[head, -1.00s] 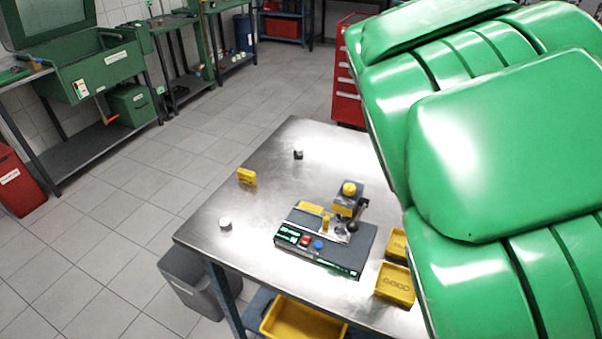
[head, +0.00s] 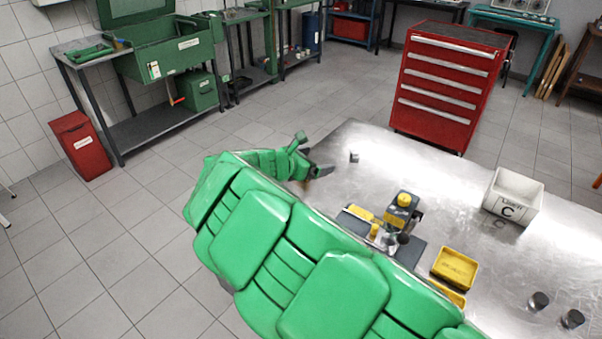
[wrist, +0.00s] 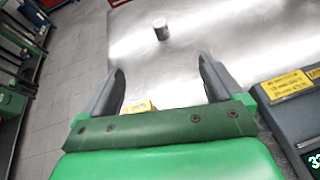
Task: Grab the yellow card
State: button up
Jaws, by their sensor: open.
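The yellow card (wrist: 138,106) shows in the wrist view low between the fingers, nearer the left finger, with its lower part hidden behind my gripper's green crossbar. My gripper (wrist: 160,68) is open and empty, with its two dark fingers spread over the steel table. In the head view my gripper (head: 318,168) is at the table's far left edge, and my green arm hides the card there. I cannot tell the height of the fingers above the table.
A small metal cylinder (wrist: 160,30) stands beyond the fingertips. A grey fixture with yellow labels (wrist: 288,84) is close on the right. Yellow trays (head: 455,269), a white bin marked C (head: 514,196) and dark cylinders (head: 539,301) stand farther right on the table (head: 430,165).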

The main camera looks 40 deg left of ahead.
jog(key=s+a+f+n, duration=0.1)
jog(key=a, duration=0.1)
jog(key=s+a+f+y, duration=0.1)
jog(key=s+a, duration=0.1)
jog(key=s+a+f+n+y, duration=0.1)
jog(key=s+a, duration=0.1)
jog(key=shift+a+f+n, duration=0.1)
jog(key=shift+f+n, duration=0.2)
jog(key=shift+f, duration=0.05)
jog(key=shift+a+f, duration=0.1)
jog(key=shift+f, duration=0.05)
jog(key=shift+x, duration=3.8)
jog(key=shift+f, duration=0.1)
jog(key=shift+s, duration=0.1)
jog(key=c, duration=1)
jog(key=shift+c, duration=0.2)
